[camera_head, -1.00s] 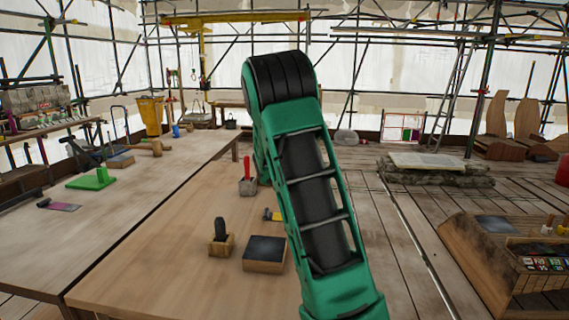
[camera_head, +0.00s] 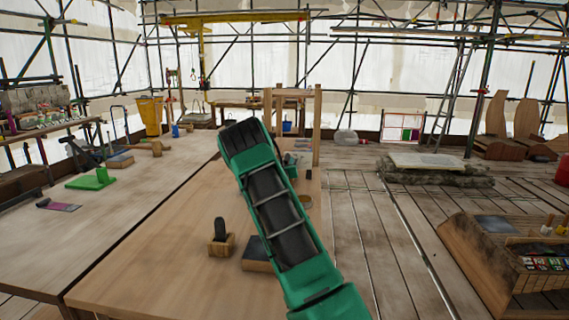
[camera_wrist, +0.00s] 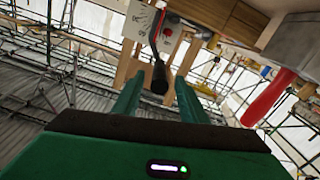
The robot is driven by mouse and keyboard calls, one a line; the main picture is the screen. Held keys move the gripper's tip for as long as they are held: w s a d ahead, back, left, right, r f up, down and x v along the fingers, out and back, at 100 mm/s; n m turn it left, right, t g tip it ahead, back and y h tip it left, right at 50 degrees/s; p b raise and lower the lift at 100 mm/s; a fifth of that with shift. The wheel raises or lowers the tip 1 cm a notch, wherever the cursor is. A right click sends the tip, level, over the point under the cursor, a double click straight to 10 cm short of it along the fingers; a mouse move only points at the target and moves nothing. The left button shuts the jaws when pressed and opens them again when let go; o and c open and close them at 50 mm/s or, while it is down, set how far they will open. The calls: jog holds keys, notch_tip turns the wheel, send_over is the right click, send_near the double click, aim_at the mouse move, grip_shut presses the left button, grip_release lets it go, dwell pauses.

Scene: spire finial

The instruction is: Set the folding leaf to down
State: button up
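No part is clearly marked as the folding leaf. The long wooden bench top (camera_head: 140,262) shows a seam along its left side, and both sections look level. In the wrist view, a white panel (camera_wrist: 142,22) with red markings carries a black lever ending in a dark knob (camera_wrist: 159,78). My gripper (camera_wrist: 160,82) has its two green fingers apart, with the knob showing between or just beyond them. Gaps show on both sides; I cannot tell whether a finger touches it. My arm hides the gripper in the head view.
A wooden post frame (camera_head: 317,125) stands at the bench's far end. A dark-topped block (camera_head: 257,253) and a small wooden holder (camera_head: 221,244) sit on the bench beside my arm. A red handle (camera_wrist: 268,98) is close at right in the wrist view.

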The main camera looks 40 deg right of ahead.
jog(key=shift+x, duration=2.2)
grip_shut()
